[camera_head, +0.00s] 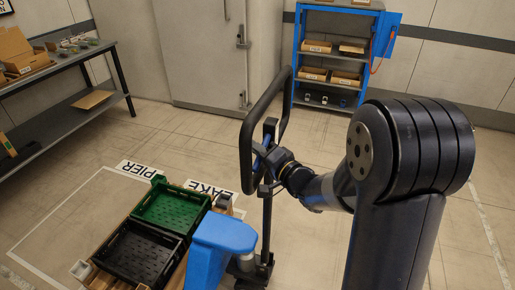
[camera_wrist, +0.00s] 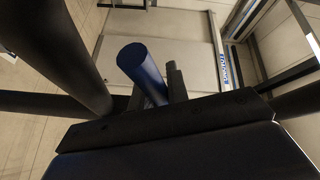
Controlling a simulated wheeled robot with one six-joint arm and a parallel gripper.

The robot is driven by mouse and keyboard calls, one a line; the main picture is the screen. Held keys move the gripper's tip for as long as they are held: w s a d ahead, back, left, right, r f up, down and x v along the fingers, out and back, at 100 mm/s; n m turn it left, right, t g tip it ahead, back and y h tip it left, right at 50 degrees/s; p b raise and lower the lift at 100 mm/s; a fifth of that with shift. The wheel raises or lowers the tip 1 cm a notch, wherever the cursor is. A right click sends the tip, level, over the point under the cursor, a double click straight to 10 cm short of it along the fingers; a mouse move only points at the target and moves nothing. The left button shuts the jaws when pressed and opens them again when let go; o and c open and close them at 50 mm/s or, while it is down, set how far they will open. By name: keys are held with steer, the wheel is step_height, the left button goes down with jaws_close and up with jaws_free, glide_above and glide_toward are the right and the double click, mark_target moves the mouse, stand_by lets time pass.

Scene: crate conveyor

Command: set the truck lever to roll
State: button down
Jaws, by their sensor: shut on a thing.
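The pallet truck stands at the lower centre in the head view, with a blue body (camera_head: 222,238), a dark upright post (camera_head: 266,232) and a black loop handle (camera_head: 246,150). A small blue lever (camera_head: 258,163) sits within the loop, mostly hidden by my gripper (camera_head: 269,150). In the wrist view the lever is a dark blue cylinder (camera_wrist: 141,66) with a round end. My gripper (camera_wrist: 157,94) is shut on it. The lever's marked positions are not visible, so I cannot tell its setting.
A green crate (camera_head: 172,184) and a black crate (camera_head: 128,226) sit on the pallet left of the truck. Floor labels reading PIER (camera_head: 139,170) and LAKE (camera_head: 213,190) lie behind. A workbench (camera_head: 60,68) stands left, a blue shelf (camera_head: 297,65) at the back. Floor between is clear.

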step_height(320, 180, up, 2)
steer(key=m+p, duration=0.1)
steer(key=p, duration=0.3)
steer(key=m+g+h+p, duration=0.1)
steer(key=p, duration=0.3)
steer(key=shift+s+r+m+g+p, duration=0.1)
steer(key=shift+s+m+g+p, duration=0.05)
steer(key=shift+m+g+p, duration=0.2)
steer(key=c, duration=1.4)
jaws_free()
steer(key=shift+o, duration=0.2)
steer(key=b+v, duration=0.1)
steer(key=v, duration=0.9)
steer(key=shift+s+d, duration=0.2)
steer(key=shift+s, duration=0.15)
steer(key=shift+w+a, duration=0.1)
